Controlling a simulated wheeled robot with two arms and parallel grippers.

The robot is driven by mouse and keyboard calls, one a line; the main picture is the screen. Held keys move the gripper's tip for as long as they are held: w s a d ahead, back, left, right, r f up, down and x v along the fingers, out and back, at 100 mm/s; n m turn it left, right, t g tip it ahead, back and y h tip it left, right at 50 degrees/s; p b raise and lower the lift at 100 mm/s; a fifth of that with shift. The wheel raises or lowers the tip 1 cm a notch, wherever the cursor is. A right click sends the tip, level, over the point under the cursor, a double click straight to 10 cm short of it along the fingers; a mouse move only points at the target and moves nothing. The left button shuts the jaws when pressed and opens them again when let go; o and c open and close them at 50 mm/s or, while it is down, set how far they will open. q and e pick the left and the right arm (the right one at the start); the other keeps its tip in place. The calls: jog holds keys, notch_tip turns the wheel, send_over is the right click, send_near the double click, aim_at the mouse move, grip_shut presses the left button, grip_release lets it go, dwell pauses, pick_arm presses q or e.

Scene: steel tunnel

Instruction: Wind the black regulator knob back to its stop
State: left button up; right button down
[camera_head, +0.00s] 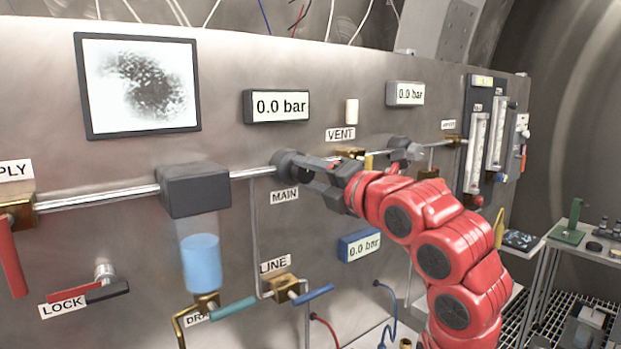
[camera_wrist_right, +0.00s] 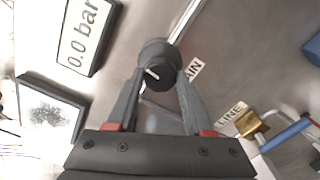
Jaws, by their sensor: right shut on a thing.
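The black regulator knob (camera_head: 287,161) sits on the horizontal pipe above the MAIN label (camera_head: 284,196), below a display reading 0.0 bar (camera_head: 276,105). In the right wrist view the round knob (camera_wrist_right: 157,73) faces me, with a short white mark on its face. My right gripper (camera_head: 307,174) reaches in from the right. Its two grey fingers are on either side of the knob, shut on it, as the right wrist view also shows (camera_wrist_right: 160,84). The fingers partly hide the knob in the head view. My left gripper is not in view.
Left along the pipe are a dark grey block (camera_head: 194,190) and a red-handled SUPPLY valve (camera_head: 12,250). Below are the LINE valve (camera_head: 287,289) with a blue handle and a teal-handled drain valve (camera_head: 232,308). A second display (camera_head: 405,94) and flow tubes (camera_head: 487,135) are right.

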jog(key=shift+f+n, duration=0.1)
jog(key=shift+n, duration=0.8)
jog(key=shift+c, duration=1.4)
grip_release()
jog(key=b+v, duration=0.3)
jog(key=v, duration=1.4)
jog(key=shift+s+d, duration=0.15)
